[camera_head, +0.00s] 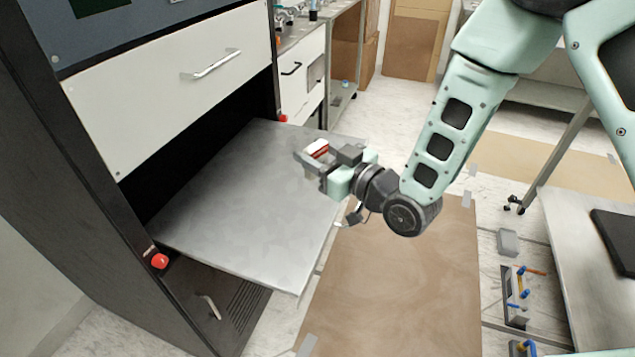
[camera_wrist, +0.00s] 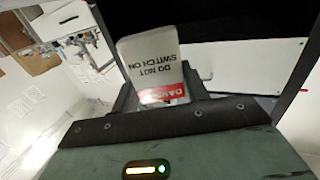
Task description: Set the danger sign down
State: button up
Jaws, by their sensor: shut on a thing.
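The danger sign (camera_head: 317,148) is a small white plate with a red band. In the wrist view the sign (camera_wrist: 150,62) reads "DANGER" and "DO NOT SWITCH ON", seen upside down. My gripper (camera_head: 314,160) is shut on the sign and holds it over the right part of a grey metal shelf (camera_head: 225,200). The shelf sticks out from the dark cabinet at the left and its top is bare. I cannot tell how high the sign is above the shelf. My gripper's jaws hide part of the sign.
A white drawer front with a handle (camera_head: 216,64) is above the shelf at the left. Red knobs (camera_head: 160,261) sit at the shelf's corners. A steel table (camera_head: 590,270) stands at the right, with a tray of tools (camera_head: 518,297) low beside it. Brown board covers the floor between.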

notch_tip(320, 180, down, 8)
jog(key=b, duration=0.3)
jog(key=shift+r+b, duration=0.2)
jog(key=shift+b, duration=0.15)
jog(key=shift+f, duration=0.2)
jog(key=o, duration=1)
jog(key=shift+r, duration=0.1)
